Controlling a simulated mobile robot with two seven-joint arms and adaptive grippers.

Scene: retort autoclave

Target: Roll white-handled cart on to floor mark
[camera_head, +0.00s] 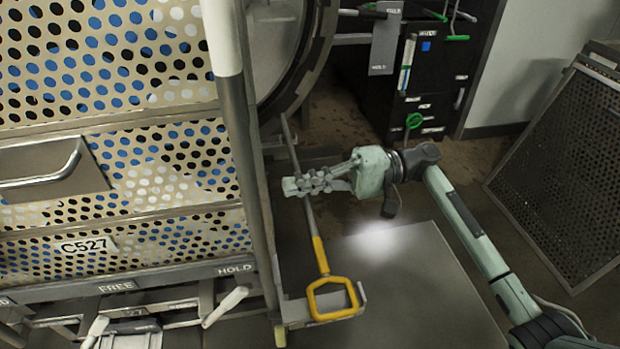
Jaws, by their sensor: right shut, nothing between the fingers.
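The cart fills the left side, carrying stacked perforated crates (150,165) labelled C527. Its upright post (248,170) has a white grip (222,38) at the top. A bar (170,277) marked FREE and HOLD runs low along the cart, with a white-tipped lever (226,305) below it. My right gripper (296,186) is shut and empty, its fingers overlapping a thin rod with a yellow loop handle (335,298); I cannot tell whether they touch. A pale grey rectangle (425,290) lies on the floor at right; I cannot tell whether it is the floor mark. My left gripper is out of view.
A round autoclave opening (290,75) stands behind the cart. A black cabinet (430,85) with green-handled parts and a HOLD tag (385,42) is at the back. A dark perforated panel (565,175) leans at right. Open brown floor (480,165) lies between.

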